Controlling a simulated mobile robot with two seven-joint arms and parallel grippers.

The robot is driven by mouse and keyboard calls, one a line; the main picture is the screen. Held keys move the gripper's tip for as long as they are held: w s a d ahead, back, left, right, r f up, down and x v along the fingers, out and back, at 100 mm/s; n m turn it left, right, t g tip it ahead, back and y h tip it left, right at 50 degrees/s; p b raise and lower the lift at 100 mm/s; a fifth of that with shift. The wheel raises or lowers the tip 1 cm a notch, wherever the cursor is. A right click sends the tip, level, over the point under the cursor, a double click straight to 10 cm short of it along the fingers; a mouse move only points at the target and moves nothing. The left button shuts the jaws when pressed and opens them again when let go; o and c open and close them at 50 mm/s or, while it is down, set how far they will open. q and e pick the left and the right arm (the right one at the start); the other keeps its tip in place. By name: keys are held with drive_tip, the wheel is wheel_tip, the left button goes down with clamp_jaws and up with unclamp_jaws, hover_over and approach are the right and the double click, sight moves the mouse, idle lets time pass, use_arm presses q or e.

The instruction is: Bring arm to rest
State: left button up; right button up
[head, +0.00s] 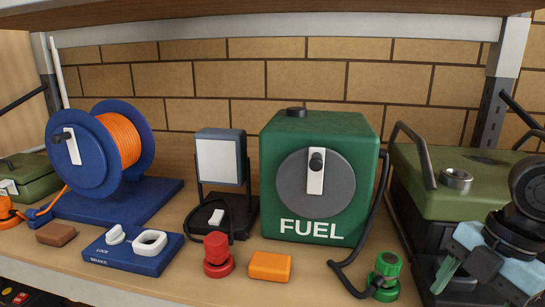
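My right arm comes in at the lower right edge. Its gripper (446,277), with light blue and dark parts, hangs in front of the black lower part of the green-lidded case at the right. A teal-grey finger piece points down and left, to the right of the green cap. Whether the fingers are apart or together cannot be made out, and I see nothing clearly held. My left gripper is not in view.
On the wooden shelf (185,262) stand a blue reel (75,150) with orange cable, a lamp (220,160), a green FUEL box (320,125), a blue brake panel (135,262), a red knob (216,255), an orange block (270,266), a green cap (386,270) and a green-lidded case (470,205).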

drive_tip(key=s+d+f+m+t+y, duration=0.85)
drive_tip(key=s+d+f+m, duration=0.25)
drive_tip(key=f+m, duration=0.15)
drive_tip(key=s+f+m+g+h, duration=0.2)
drive_tip(key=s+f+h, duration=0.15)
drive_tip(key=f, duration=0.95)
drive_tip(key=s+f+m+g+h, duration=0.1)
drive_tip(key=s+f+m+h, duration=0.25)
drive_tip(key=f, duration=0.95)
drive_tip(key=s+a+f+n+h, duration=0.2)
drive_tip(key=s+a+f+n, duration=0.3)
drive_tip(key=s+a, duration=0.45)
drive_tip(key=a+f+m+t, duration=0.1)
drive_tip(key=a+m+t, duration=0.1)
drive_tip(key=a+m, duration=0.75)
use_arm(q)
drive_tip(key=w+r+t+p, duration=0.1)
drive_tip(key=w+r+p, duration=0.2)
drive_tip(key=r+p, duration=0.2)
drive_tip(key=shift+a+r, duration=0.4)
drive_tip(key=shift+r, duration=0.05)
use_arm(e)
drive_tip(key=w+a+r+n+t, duration=0.1)
drive_tip(key=w+r+n, duration=0.2)
drive_tip(key=r, duration=0.3)
drive_tip(key=shift+w+a, duration=0.2)
drive_tip(key=shift+w, duration=0.55)
